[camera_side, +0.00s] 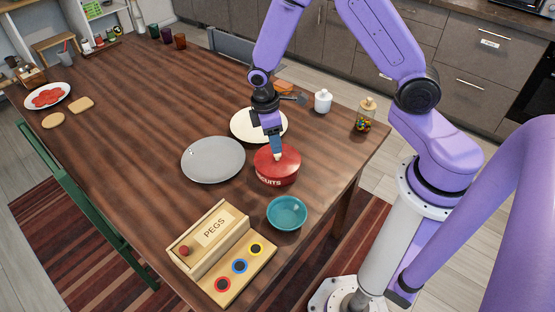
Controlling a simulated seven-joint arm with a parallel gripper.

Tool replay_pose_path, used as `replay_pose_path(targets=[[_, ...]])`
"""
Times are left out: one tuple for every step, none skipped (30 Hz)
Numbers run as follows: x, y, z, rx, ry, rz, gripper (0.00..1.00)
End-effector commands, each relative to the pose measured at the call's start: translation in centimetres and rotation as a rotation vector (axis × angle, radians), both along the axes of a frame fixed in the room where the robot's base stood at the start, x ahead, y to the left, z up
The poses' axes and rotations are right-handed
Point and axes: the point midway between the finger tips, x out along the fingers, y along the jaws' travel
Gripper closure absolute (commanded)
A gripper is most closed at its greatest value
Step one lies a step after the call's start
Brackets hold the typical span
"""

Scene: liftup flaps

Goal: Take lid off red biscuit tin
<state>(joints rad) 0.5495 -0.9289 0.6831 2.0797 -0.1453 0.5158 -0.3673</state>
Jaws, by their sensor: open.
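The red biscuit tin (278,178) stands upright on the wooden table, with white lettering ending in "UITS" on its side. Its red lid (290,161) is on top, with a small pale knob partly hidden by my gripper. My gripper (277,156) points down right over the middle of the lid, its fingertips at the knob. It is open. I cannot tell from this view whether the fingers touch the knob.
A grey plate (213,160) lies left of the tin and a cream plate (246,125) behind it. A teal bowl (287,213) and a wooden PEGS box (208,238) are in front. A white pot (323,101) and a glass jar (365,117) stand behind right. The table's left middle is clear.

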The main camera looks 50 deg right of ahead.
Motion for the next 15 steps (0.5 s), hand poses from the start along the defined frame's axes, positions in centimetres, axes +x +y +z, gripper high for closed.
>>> replay_pose_path(targets=[[0.0, 0.0, -0.2, -0.001, 0.001, 0.0, 0.48], [0.0, 0.0, -0.3, 0.0, 0.0, 0.0, 0.48], [0.0, -0.1, -0.5, 0.0, 0.0, 0.0, 0.48], [0.0, -0.2, -0.7, 0.0, 0.0, 0.0, 0.48], [0.0, -0.2, -0.9, -0.001, 0.001, 0.0, 0.48], [-0.1, -0.4, -1.4, -0.002, 0.003, 0.0, 0.48], [-0.1, -0.4, -1.8, -0.002, 0.003, 0.0, 0.48], [-0.2, -0.5, -2.2, -0.002, 0.003, 0.001, 0.48], [-0.2, -0.6, -2.7, -0.002, 0.003, 0.0, 0.48], [-0.2, -0.7, -3.1, -0.001, 0.003, -0.001, 0.48], [-0.2, -0.8, -3.4, 0.0, 0.003, -0.001, 0.48], [-0.2, -0.8, -3.9, -0.001, 0.002, 0.0, 0.48], [-0.3, -0.8, -4.2, -0.001, 0.002, 0.0, 0.48], [-0.3, -0.8, -4.5, -0.001, 0.002, 0.001, 0.48], [-0.3, -0.9, -4.8, 0.0, 0.002, 0.001, 0.48]])
